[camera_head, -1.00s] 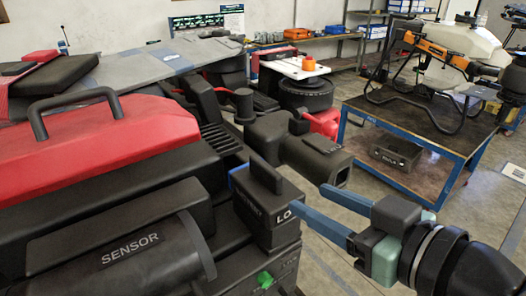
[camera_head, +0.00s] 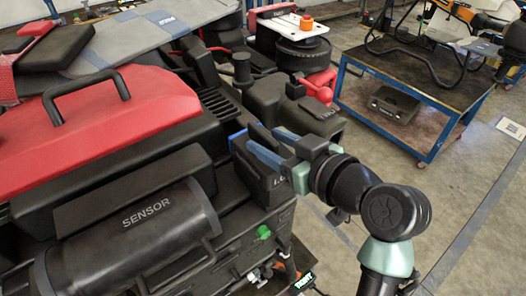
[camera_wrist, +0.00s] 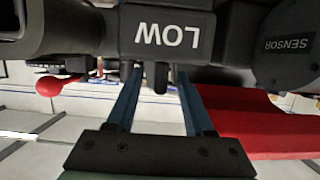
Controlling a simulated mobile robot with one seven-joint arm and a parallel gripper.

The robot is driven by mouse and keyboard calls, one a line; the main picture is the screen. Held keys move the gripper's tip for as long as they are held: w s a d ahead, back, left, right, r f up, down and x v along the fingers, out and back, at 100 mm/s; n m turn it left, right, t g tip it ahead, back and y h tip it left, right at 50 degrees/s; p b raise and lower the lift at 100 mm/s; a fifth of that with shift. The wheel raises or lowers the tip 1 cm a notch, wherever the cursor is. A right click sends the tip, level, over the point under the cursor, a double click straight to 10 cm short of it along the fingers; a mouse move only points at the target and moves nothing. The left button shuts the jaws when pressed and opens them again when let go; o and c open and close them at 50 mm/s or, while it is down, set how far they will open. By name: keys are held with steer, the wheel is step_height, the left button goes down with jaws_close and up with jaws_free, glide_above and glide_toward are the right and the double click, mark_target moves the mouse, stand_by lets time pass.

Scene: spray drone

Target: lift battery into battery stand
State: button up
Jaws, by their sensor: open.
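The battery (camera_head: 264,180) is a black box with white lettering and a raised handle, standing upright in the dark deck beside the sensor cylinder. In the wrist view the battery (camera_wrist: 205,34) fills the top, with LOW upside down. My gripper (camera_head: 264,140) reaches it from the right, its two blue fingers at the handle. In the wrist view the gripper (camera_wrist: 158,76) has its fingers apart, with the dark handle between them. Whether the fingers touch the handle cannot be told. I cannot pick out the battery stand with certainty.
A sensor cylinder (camera_head: 135,235) and a red cover with a black handle (camera_head: 120,140) lie left of the battery. A blue-framed table (camera_head: 420,75) stands at the back right, with a black case (camera_head: 394,104) on its lower shelf. Open floor lies to the right.

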steer(key=shift+x, duration=1.3)
jaws_close()
steer(key=shift+r, duration=0.1)
steer(key=shift+r+p, duration=0.2)
steer(key=shift+p, duration=0.1)
